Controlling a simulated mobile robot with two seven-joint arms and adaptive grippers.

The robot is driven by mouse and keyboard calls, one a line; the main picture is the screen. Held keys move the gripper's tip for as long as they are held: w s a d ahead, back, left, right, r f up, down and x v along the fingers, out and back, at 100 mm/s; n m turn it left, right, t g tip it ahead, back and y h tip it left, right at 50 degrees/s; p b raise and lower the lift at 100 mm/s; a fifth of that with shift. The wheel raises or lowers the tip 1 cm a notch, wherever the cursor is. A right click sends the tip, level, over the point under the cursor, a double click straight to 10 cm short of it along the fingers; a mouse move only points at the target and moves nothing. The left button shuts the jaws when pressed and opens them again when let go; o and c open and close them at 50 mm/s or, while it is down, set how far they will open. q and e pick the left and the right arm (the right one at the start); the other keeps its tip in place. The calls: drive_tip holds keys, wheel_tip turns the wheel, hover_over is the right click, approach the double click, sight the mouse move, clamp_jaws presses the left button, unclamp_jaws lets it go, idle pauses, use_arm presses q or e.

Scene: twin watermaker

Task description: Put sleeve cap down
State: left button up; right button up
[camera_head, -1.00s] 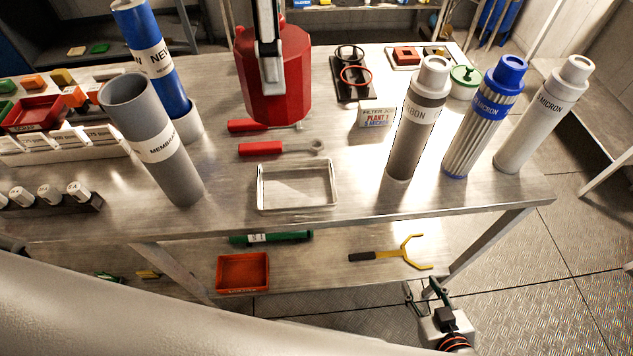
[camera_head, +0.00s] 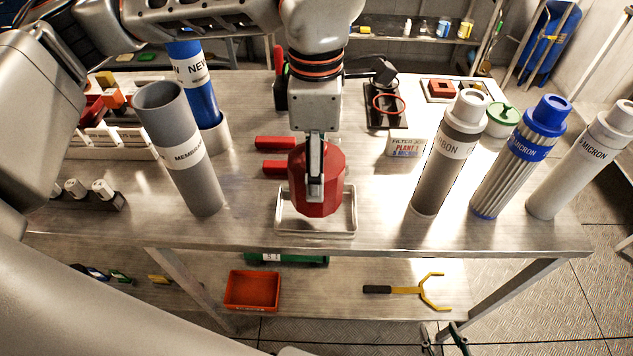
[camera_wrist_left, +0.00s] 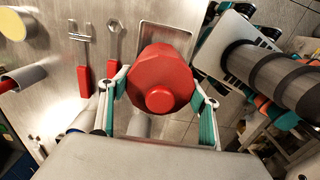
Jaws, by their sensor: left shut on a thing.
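The sleeve cap (camera_head: 331,190) is a red, many-sided block. My left gripper (camera_head: 315,180) is shut on it, pointing down over the shallow metal tray (camera_head: 350,225). In the left wrist view the cap (camera_wrist_left: 160,85) sits between both finger pads, with a round knob facing the camera. The tray (camera_wrist_left: 165,38) shows behind it. The cap hides much of the tray, and I cannot tell whether they touch. My right gripper (camera_head: 443,343) is at the bottom edge of the head view, in front of the bench, its fingers apart and empty.
A grey membrane sleeve (camera_head: 185,175) stands left of the tray. A carbon filter (camera_head: 435,180) and two micron filters (camera_head: 495,175) stand to the right. Red-handled tools (camera_head: 275,143) lie behind the cap. The bench's front strip (camera_head: 260,232) is clear.

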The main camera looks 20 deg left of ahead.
use_arm(q)
drive_tip(key=shift+f, duration=2.45)
drive_tip(key=shift+f, duration=0.15)
drive_tip(key=o, duration=1.1)
wheel_tip(320, 180, up, 12)
drive_tip(key=shift+r, duration=0.15)
